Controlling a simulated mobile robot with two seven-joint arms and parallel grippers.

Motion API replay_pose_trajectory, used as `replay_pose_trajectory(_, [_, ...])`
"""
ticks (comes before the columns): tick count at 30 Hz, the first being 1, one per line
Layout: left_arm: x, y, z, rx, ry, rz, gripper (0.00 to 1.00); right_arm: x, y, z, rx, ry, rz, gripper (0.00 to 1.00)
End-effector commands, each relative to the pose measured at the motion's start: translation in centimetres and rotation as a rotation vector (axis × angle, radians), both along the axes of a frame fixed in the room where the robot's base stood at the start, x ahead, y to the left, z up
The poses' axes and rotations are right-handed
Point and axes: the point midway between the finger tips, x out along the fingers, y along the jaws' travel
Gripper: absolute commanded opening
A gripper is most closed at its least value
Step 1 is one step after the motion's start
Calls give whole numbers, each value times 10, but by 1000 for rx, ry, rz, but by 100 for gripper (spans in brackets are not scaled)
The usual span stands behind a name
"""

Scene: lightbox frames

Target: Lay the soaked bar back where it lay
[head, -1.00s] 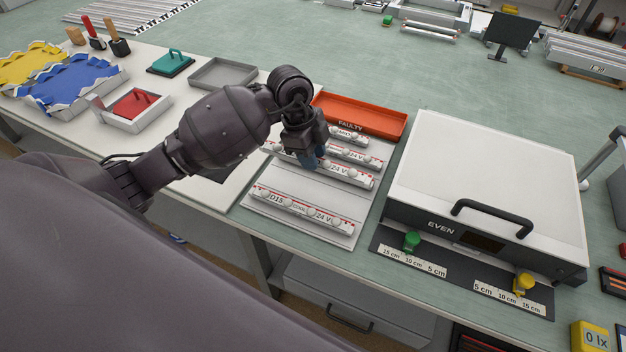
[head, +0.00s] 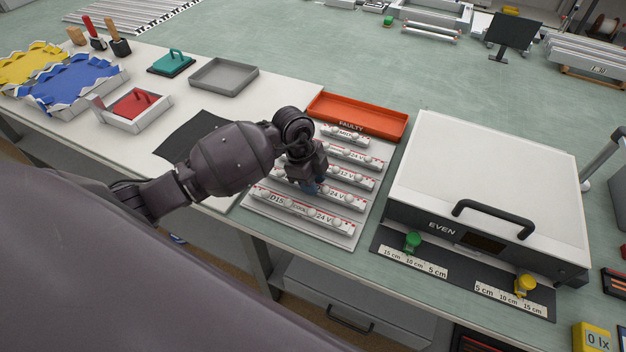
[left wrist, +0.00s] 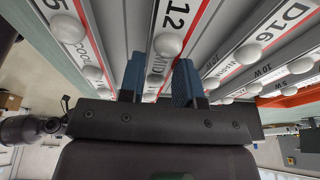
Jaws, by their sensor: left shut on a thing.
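My left gripper (head: 312,187) is shut on a white bar (head: 340,196) with round white domes and a red-edged label. In the left wrist view the held bar (left wrist: 175,22) runs between the blue fingers and reads "12" and "MID". It is lined up in the row just behind the front bar (head: 282,203), marked D15, on the light grey rack (head: 347,240). I cannot tell whether the bar rests on the rack. My right gripper is not in view.
Several similar bars lie in parallel rows behind, close to the held one. An orange tray (head: 330,106) marked FAULTY stands behind the rack. A white box (head: 485,165) marked EVEN stands at its right. A grey tray (head: 224,87) is at the back left.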

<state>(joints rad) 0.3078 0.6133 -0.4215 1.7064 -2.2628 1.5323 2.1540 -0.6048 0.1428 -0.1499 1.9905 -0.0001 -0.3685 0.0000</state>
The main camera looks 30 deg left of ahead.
Motion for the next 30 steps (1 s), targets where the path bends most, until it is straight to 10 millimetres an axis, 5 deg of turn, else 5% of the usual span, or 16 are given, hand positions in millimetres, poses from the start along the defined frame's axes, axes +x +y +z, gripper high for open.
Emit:
replay_pose_trajectory(5, [0,0,-3,0,0,0,5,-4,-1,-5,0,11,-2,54])
replay_pose_trajectory(6, [0,0,-3,0,0,0,37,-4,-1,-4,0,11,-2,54])
replay_pose_trajectory(10, [0,0,-2,0,0,0,57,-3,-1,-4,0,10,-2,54])
replay_pose_trajectory(22, [0,2,6,0,-3,0,57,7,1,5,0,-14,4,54])
replay_pose_trajectory(30, [-2,13,50,2,-5,-1,57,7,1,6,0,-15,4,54])
